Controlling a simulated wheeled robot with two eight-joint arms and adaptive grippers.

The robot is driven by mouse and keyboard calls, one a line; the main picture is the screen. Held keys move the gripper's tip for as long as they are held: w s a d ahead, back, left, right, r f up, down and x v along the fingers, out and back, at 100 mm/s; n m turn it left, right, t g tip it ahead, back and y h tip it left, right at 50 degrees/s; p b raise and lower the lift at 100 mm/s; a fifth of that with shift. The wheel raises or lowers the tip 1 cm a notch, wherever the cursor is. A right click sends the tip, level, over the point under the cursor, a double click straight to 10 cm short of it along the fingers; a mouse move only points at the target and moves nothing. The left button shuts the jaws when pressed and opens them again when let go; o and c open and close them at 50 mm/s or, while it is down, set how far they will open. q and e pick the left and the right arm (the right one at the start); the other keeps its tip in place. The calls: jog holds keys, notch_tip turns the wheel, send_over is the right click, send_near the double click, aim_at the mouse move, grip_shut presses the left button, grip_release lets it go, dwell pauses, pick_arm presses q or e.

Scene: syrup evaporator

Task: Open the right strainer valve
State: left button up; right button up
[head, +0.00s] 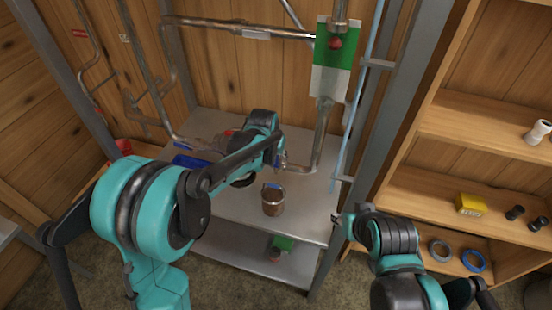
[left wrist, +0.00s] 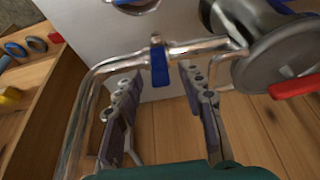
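In the left wrist view a small valve with a blue handle (left wrist: 159,64) sits on a shiny metal pipe, its handle lying crosswise to the pipe. My left gripper (left wrist: 160,78) is open, one finger on each side of the handle, with gaps visible and no clear contact. A round grey strainer housing (left wrist: 275,55) with a red handle (left wrist: 295,86) is to the right. In the head view my left gripper (head: 281,160) is over the metal table beside the pipe, and my arm hides much of the strainer. My right gripper (head: 344,220) is by the table's right edge, too small to read.
A vertical pipe (head: 322,135) rises behind the gripper, with a green-and-white panel (head: 332,60) above. Grey frame posts and a wooden shelf (head: 470,125) with small parts stand at right.

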aim_at(276, 165)
pick_arm(q)
jog(key=shift+x, duration=1.25)
grip_shut()
